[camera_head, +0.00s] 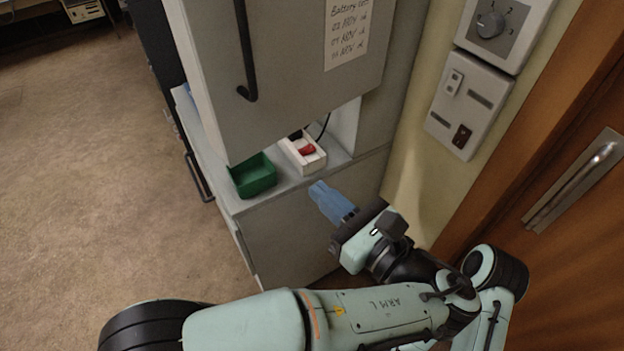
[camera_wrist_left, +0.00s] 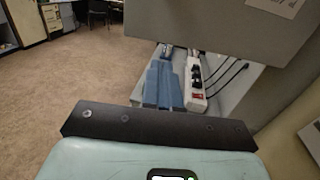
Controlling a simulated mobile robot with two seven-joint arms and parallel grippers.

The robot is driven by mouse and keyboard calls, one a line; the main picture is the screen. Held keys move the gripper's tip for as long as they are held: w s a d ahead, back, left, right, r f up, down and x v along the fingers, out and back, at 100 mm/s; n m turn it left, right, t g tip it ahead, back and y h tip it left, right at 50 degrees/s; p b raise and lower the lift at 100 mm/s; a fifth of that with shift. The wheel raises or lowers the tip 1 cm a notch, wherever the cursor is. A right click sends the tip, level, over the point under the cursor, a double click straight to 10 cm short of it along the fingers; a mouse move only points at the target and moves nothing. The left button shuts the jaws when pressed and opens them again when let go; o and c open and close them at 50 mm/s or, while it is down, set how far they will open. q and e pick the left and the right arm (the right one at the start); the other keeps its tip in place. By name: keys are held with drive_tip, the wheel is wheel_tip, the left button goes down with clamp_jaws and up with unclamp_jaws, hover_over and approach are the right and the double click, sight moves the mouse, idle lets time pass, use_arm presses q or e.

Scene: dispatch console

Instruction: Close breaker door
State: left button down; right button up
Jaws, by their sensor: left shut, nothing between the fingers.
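A grey cabinet door (camera_head: 285,85) with a black bar handle (camera_head: 246,50) and a handwritten paper note (camera_head: 345,30) fills the top middle of the head view. It appears to be the breaker door. Its lower edge hangs above a shelf, with an open gap below; how far it stands open I cannot tell. The grey panel also shows at the top of the left wrist view (camera_wrist_left: 215,22). My left gripper (camera_head: 317,187), with blue fingers, is shut and empty, below the door and in front of the shelf edge; it also shows in the wrist view (camera_wrist_left: 164,58). My right gripper is out of view.
A green bin (camera_head: 254,178) and a white power strip (camera_head: 302,156) with a red switch sit on the shelf. Wall switch panels (camera_head: 470,105) and a wooden door with a metal handle (camera_head: 580,180) are at the right. Carpet (camera_head: 90,180) is clear at the left.

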sight(265, 144)
use_arm(q)
drive_tip(key=x, duration=1.2)
drive_tip(key=shift+w+a+f+p, duration=0.1)
drive_tip(key=shift+w+a+p, duration=0.15)
drive_tip(key=shift+p, duration=0.1)
